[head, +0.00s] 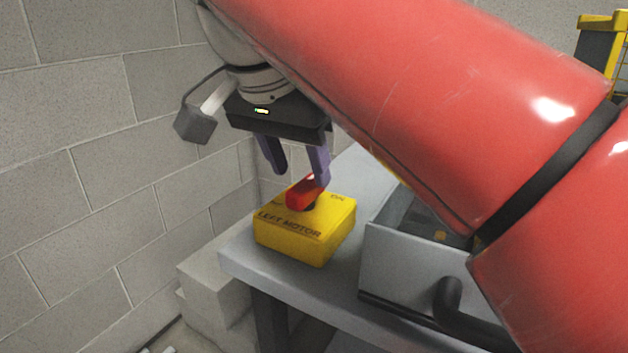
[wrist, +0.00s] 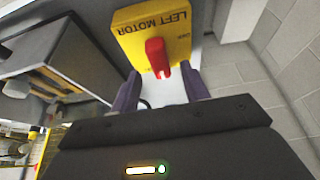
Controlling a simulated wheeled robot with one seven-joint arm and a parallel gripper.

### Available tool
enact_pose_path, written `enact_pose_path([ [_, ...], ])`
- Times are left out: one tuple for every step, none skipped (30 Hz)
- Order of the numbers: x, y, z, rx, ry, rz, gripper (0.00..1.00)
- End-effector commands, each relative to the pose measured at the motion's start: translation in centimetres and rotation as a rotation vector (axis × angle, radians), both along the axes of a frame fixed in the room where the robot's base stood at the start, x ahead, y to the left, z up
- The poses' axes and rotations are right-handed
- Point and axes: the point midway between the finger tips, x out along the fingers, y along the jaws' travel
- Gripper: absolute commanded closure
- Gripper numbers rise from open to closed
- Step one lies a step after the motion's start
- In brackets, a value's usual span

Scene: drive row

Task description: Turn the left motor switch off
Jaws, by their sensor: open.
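The left motor switch is a yellow box (head: 318,238) marked LEFT MOTOR, standing at the near left end of a grey bench (head: 242,262). A red handle (head: 304,192) sits on its top, with an ON mark beside it near the far right corner. In the wrist view the yellow box (wrist: 140,42) appears upside down, with the red handle (wrist: 158,58) pointing towards my gripper. My gripper (head: 300,178) is open just above and behind the handle. In the wrist view its two purple fingers (wrist: 162,88) stand apart on either side of the handle's tip. I cannot tell whether they touch it.
A grey metal box (head: 405,265) with a black handle (head: 450,297) stands on the bench right of the switch. A block wall (head: 90,160) rises close on the left. Pale blocks (head: 215,285) lie below the bench end. My red arm covers the upper right.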

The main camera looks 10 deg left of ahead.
Motion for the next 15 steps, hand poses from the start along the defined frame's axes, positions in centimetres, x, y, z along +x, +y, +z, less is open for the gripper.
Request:
enact_pose_path([
  [0.2, -0.2, -1.1, -0.001, 0.0, -0.001, 0.55],
  [0.4, -0.2, -1.4, -0.001, 0.0, 0.0, 0.55],
  [0.6, -0.3, -1.8, -0.001, 0.0, 0.0, 0.55],
  [0.7, -0.3, -2.1, 0.0, 0.0, 0.0, 0.55],
  [0.8, -0.4, -2.3, -0.001, 0.0, 0.0, 0.55],
  [0.9, -0.4, -2.6, 0.0, 0.001, 0.0, 0.55],
  [1.0, -0.5, -2.7, 0.0, 0.001, 0.0, 0.55],
  [1.1, -0.5, -2.8, 0.0, 0.0, 0.0, 0.55],
  [1.1, -0.5, -2.9, 0.001, 0.0, 0.0, 0.55],
  [1.1, -0.5, -2.9, 0.001, 0.0, 0.0, 0.55],
  [1.1, -0.5, -3.0, 0.001, 0.0, 0.0, 0.55],
  [1.1, -0.5, -2.9, 0.001, 0.0, 0.0, 0.55],
  [1.1, -0.5, -2.9, 0.002, -0.001, 0.001, 0.55],
  [1.1, -0.5, -2.9, 0.002, -0.001, 0.001, 0.55],
  [1.1, -0.5, -2.9, 0.001, 0.0, 0.0, 0.55],
])
